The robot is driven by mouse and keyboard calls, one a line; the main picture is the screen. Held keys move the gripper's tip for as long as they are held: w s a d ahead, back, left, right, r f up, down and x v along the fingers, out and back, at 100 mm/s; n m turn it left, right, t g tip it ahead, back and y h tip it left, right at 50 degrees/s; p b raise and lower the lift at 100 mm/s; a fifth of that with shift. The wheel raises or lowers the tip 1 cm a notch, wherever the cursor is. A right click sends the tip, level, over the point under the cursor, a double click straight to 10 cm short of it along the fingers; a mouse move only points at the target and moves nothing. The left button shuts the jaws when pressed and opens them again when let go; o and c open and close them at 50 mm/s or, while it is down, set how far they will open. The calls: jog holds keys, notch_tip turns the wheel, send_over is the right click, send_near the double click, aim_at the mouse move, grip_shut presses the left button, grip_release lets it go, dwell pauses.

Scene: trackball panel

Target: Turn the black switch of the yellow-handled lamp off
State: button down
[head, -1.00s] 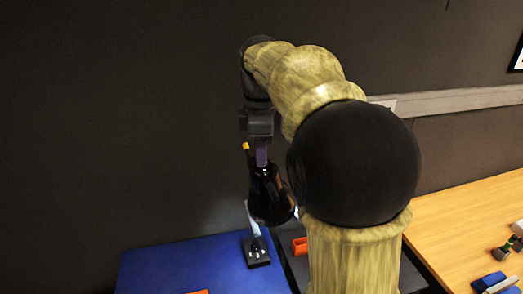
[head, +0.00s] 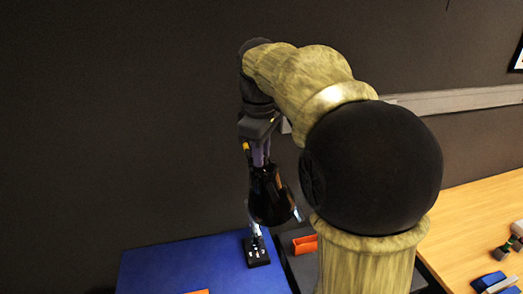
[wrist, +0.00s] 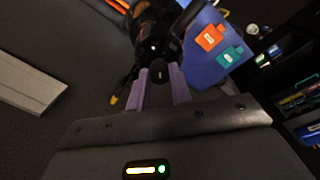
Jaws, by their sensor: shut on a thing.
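The lamp has a dark, glossy shade (head: 268,198) and a small black base (head: 257,252) on a blue tabletop, against the dark wall. A small yellow part (head: 246,147) shows beside the gripper; it also appears in the wrist view (wrist: 114,100). My gripper (head: 261,157) is above the shade. In the wrist view its two purple fingers (wrist: 160,73) close on a small black piece at the end of the dark lamp body (wrist: 155,35). It looks like the black switch, but its setting cannot be read. My arm does not cover the shade.
The blue tabletop (head: 185,265) is mostly bare, with an orange item at its front edge. An orange-red block (head: 305,244) lies on a dark surface right of the lamp. A wooden table (head: 465,215) with small items stands at right.

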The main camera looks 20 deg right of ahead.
jog(key=m, duration=0.3)
jog(key=shift+m, duration=0.3)
jog(key=shift+a+m+t+h, duration=0.1)
jog(key=shift+m+t+h, duration=0.3)
jog(key=shift+m, duration=1.5)
jog(key=c, duration=1.3)
grip_release()
jog(key=shift+o, duration=0.2)
jog(key=p+v, duration=0.1)
jog(key=v, duration=1.6)
jog(key=shift+a+r, duration=0.15)
jog(key=shift+r, duration=0.05)
